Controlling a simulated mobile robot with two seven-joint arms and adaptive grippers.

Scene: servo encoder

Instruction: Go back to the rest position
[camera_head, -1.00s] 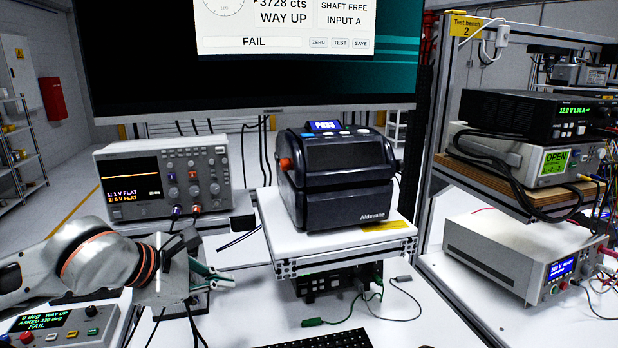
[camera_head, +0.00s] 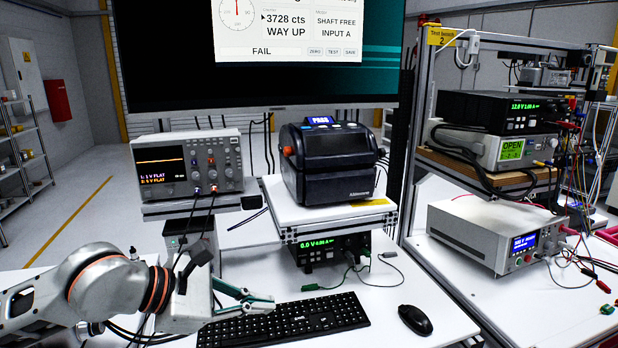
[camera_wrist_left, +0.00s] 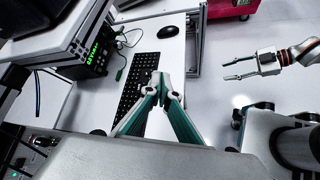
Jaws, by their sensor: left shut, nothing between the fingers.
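My left gripper (camera_head: 262,303) reaches in from the lower left in the head view, its green fingers over the left part of the keyboard. In the left wrist view its fingers (camera_wrist_left: 161,78) come together at the tips, shut and empty, above the keyboard (camera_wrist_left: 138,85). My right gripper (camera_wrist_left: 236,70) shows at the right of the left wrist view. Its two thin fingers stand apart with nothing between them. The right gripper does not show in the head view.
The keyboard (camera_head: 300,318) and mouse (camera_head: 415,320) lie on the white bench. Behind are an oscilloscope (camera_head: 188,163), a black label printer (camera_head: 330,165) on a raised platform (camera_head: 292,235), and a monitor (camera_head: 150,60). Instruments and loose cables fill the rack at right.

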